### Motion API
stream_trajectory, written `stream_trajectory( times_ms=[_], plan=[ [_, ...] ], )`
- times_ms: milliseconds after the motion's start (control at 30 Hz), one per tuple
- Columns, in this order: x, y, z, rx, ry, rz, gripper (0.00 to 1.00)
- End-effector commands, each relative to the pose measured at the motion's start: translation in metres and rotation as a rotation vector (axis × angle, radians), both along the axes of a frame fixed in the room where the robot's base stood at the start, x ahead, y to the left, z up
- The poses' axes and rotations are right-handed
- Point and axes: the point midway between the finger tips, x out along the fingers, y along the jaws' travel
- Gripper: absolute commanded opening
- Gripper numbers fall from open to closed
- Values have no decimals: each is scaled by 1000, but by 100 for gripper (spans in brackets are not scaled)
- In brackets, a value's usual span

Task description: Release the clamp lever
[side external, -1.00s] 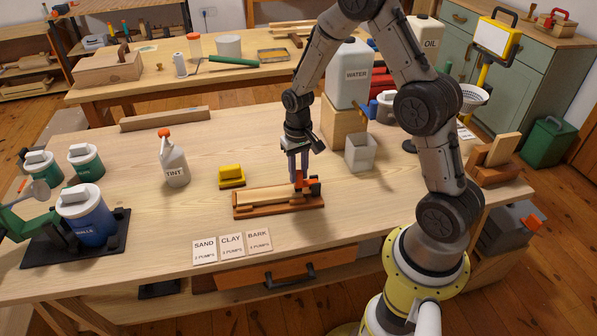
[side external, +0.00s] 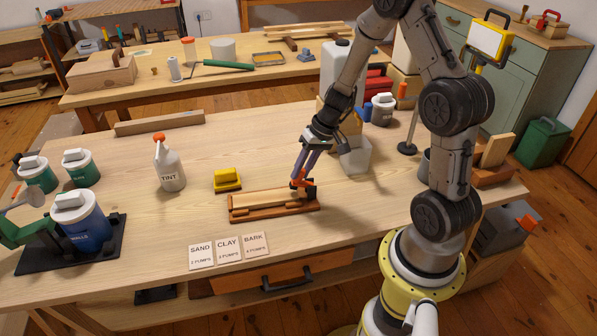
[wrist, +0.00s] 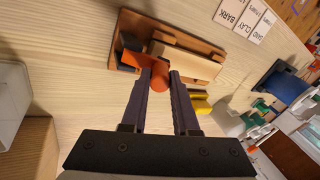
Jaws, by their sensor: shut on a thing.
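The clamp has an orange lever (side external: 299,184) and a dark body (side external: 310,190). It sits at the right end of a wooden fixture (side external: 245,216) that holds a pale wood strip (side external: 258,198). In the wrist view the orange lever (wrist: 158,74) lies between the fingertips, with the dark clamp block (wrist: 128,58) beside it. My gripper (side external: 297,181) is shut on the lever, its fingers slanting down to the left. The wrist view shows my gripper (wrist: 162,80) from behind. The fingers hide part of the lever.
A yellow block (side external: 228,180) lies just behind the fixture. A TINT bottle (side external: 170,168) stands farther left. A pale open container (side external: 356,156) stands close to the right of my wrist. SAND, CLAY and BARK cards (side external: 228,249) lie at the front edge.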

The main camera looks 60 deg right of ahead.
Motion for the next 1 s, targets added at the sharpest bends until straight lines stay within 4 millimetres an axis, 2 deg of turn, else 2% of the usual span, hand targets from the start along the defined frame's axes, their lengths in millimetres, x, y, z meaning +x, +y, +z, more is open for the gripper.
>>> stream_trajectory(
  times_ms=[700,1000],
  plan=[
    [-26,-26,4,356,-405,-5,0],
    [-32,-30,2,442,-500,1,0]
  ],
)
